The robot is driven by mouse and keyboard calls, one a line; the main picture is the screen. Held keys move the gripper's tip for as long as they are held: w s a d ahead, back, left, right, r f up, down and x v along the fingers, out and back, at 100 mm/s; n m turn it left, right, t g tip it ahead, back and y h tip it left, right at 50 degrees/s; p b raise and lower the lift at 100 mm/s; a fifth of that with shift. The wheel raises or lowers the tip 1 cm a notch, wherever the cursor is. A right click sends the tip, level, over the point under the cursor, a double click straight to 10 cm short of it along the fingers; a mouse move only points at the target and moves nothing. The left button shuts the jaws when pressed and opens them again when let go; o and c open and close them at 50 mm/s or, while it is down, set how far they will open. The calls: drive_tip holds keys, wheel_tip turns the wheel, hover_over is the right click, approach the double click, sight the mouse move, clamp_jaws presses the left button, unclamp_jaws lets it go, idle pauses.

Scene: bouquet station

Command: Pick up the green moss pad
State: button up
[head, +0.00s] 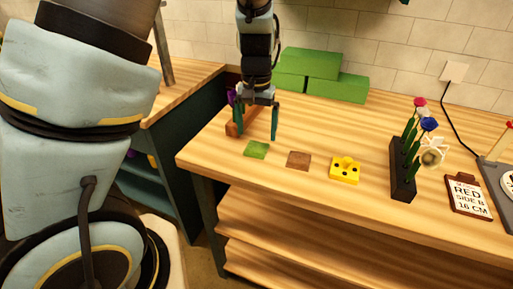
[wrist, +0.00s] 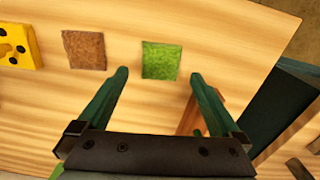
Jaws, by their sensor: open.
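The green moss pad (head: 255,149) is a small flat square lying on the wooden table, near its left front corner. It also shows in the wrist view (wrist: 161,61), beyond the fingertips and roughly between them. My gripper (head: 257,137) is open and empty above the table, just behind the pad in the head view. Its two green fingers (wrist: 158,75) point toward the pad in the wrist view and appear apart from it. Nothing hides the pad.
A brown square pad (head: 298,160) and a yellow block with dark holes (head: 345,170) lie to the right. A dark flower holder (head: 402,170) stands farther right, near a sign (head: 467,196). Green blocks (head: 310,65) lie at the back. A reddish-brown block (head: 236,124) is close behind my gripper.

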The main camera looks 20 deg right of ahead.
sight(257, 146)
drive_tip(key=shift+w+f+p, duration=0.15)
drive_tip(key=shift+f+p, duration=0.65)
drive_tip(key=shift+f, duration=1.75)
drive_tip(key=c, duration=1.2)
drive_tip(key=shift+d, duration=0.1)
